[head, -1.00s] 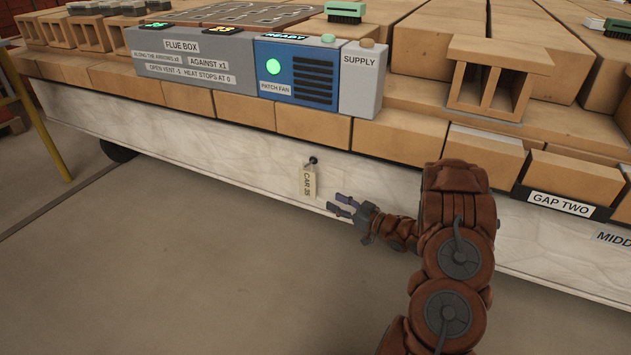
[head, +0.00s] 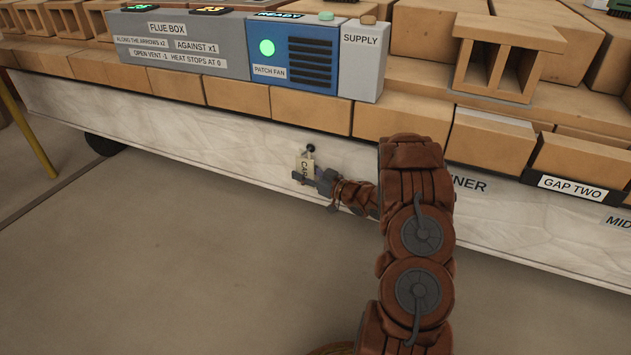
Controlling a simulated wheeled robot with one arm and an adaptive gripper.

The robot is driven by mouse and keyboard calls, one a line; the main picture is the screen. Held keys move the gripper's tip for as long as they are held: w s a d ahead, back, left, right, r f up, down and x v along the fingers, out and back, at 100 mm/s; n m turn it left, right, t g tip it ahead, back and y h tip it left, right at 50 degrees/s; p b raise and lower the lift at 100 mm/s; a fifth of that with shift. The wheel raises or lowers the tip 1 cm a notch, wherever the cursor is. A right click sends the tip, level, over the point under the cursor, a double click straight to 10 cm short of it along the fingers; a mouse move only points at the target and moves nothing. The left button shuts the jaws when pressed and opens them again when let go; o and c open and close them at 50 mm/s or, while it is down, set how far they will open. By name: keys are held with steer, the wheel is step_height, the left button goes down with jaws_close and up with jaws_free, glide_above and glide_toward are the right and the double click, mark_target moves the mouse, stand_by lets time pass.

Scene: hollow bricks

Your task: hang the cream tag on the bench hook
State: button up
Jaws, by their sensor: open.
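The cream tag (head: 303,163), printed with partly hidden black letters, hangs on a small dark hook (head: 311,148) on the pale front board (head: 240,146) of the bench. My gripper (head: 311,176) is at the lower right of the tag, with its fingers pointing left. The fingers are open and overlap the tag's lower part in the view, hiding some of its lettering. I cannot tell whether they touch the tag or stand in front of it.
Bricks line the bench top above the board. A grey flue box (head: 190,65) with a blue patch fan panel (head: 292,75) and a grey supply block (head: 362,70) stands on them. A "GAP TWO" label (head: 572,188) is at the right. The floor below is clear.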

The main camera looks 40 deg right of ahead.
steer(key=shift+x, duration=1.15)
jaws_close()
steer(key=shift+r+p, duration=0.4)
steer(key=shift+r, duration=0.05)
steer(key=shift+a, duration=0.1)
steer(key=s+a, duration=0.3)
steer(key=a, duration=0.3)
steer(key=shift+s+r, duration=0.4)
stand_by(1.6)
steer(key=shift+a, duration=0.15)
